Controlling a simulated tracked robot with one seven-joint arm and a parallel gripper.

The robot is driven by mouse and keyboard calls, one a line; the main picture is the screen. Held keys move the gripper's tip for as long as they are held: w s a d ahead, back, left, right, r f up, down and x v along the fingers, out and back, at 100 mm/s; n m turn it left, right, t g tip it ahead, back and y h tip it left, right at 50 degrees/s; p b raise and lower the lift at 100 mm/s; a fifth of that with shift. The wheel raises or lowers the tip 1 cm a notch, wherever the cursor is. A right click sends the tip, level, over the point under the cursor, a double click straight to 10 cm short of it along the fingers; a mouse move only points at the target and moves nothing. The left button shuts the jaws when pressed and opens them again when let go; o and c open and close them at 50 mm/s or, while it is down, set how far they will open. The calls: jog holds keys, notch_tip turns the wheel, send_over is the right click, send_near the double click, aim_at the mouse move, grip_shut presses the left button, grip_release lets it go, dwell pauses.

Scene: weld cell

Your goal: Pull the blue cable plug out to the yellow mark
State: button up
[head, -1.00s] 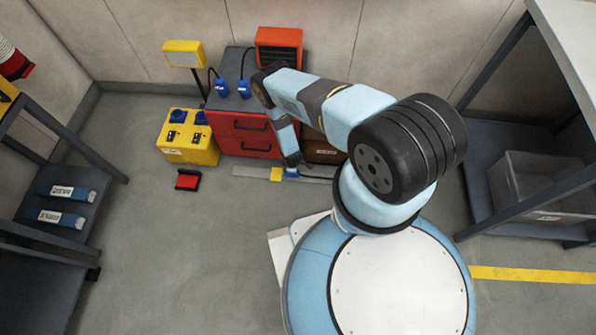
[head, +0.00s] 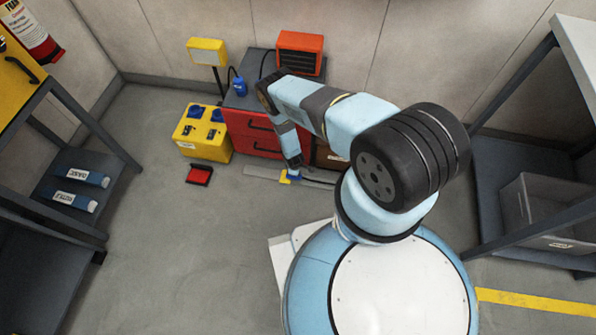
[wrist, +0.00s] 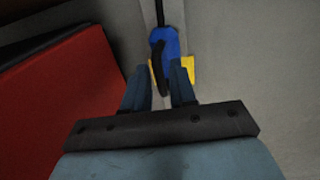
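The blue cable plug (wrist: 166,44) lies low over the yellow mark (wrist: 188,68) in the wrist view. A black cable runs up from it, and its lower part is black. Yellow shows on both sides of the plug. My gripper (wrist: 162,72) has one finger on each side of the plug's lower part and appears shut on it, though the exact contact is dark. In the head view the plug (head: 294,176) is at my arm's tip, overlapping the right side of the yellow mark (head: 284,178), on a grey strip near the floor.
The red drawer cabinet (head: 254,138) stands behind the strip, with another blue plug (head: 240,87) and an orange heater (head: 300,52) on top. A yellow box (head: 202,140) and a red object (head: 199,175) are to the left. Shelves stand at both sides. The floor at front left is clear.

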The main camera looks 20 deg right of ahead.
jog(key=shift+o, duration=1)
jog(key=shift+r, duration=0.1)
jog(key=shift+r, duration=0.25)
notch_tip(320, 180, up, 13)
jog(key=s+a, duration=0.1)
jog(key=s, duration=0.1)
jog(key=shift+s+f, duration=0.15)
jog(key=shift+s, duration=0.05)
